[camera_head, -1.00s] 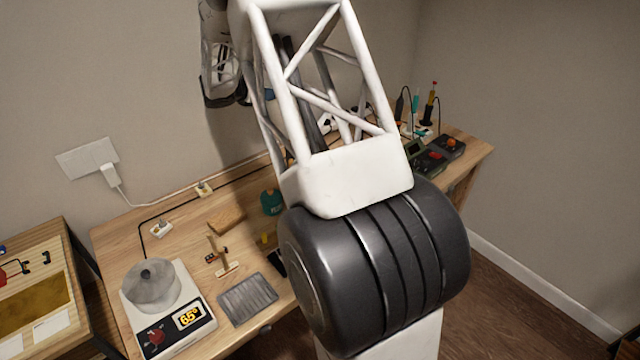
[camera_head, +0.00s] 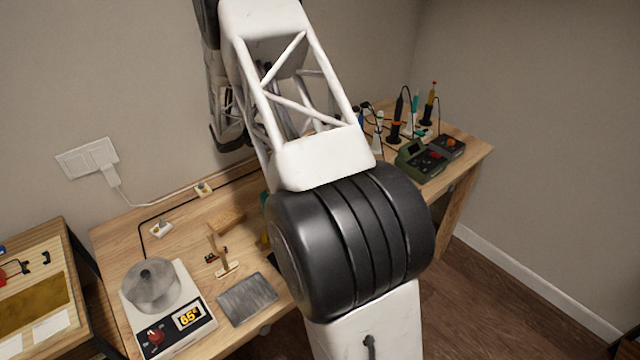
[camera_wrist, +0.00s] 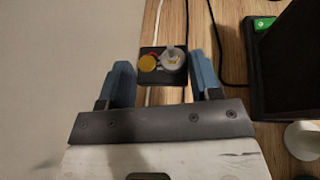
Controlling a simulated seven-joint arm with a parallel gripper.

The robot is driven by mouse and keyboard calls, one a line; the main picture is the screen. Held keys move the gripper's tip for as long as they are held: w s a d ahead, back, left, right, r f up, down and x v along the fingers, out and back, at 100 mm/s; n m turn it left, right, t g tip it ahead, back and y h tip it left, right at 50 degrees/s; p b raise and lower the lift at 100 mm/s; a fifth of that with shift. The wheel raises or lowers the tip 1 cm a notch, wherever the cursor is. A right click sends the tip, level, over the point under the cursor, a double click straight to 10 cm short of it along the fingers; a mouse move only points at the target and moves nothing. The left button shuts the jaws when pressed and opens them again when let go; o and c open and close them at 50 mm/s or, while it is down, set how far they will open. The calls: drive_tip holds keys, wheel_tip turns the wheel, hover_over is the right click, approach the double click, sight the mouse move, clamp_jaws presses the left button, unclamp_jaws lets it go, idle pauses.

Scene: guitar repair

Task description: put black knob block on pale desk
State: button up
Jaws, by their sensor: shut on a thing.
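In the wrist view, the black knob block (camera_wrist: 150,77) is a small dark square block with a yellow, a red and a pale knob on top. It sits between the two blue fingers of my gripper (camera_wrist: 162,70), which is shut on it. How high it is above the surface is hard to tell. The pale desk (camera_head: 115,236) is the long light-wood desk in the head view, and its wood also shows in the wrist view (camera_wrist: 232,60). My arm covers the middle of the desk in the head view and hides the gripper and block.
A scale (camera_head: 170,335) with a metal pot (camera_head: 152,286) and a grey pad (camera_head: 247,299) stand at the desk's left. A green device (camera_head: 420,162) and upright tools are at the far right. In the wrist view, black cables and a large dark object (camera_wrist: 285,75) flank the gripper.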

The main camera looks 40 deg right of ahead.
drive_tip(key=shift+f, duration=3.1)
drive_tip(key=shift+f, duration=0.1)
drive_tip(key=shift+f, duration=1.75)
drive_tip(key=shift+f, duration=0.15)
drive_tip(key=o, duration=0.9)
drive_tip(key=shift+o, duration=0.2)
drive_tip(key=shift+v, duration=6.05)
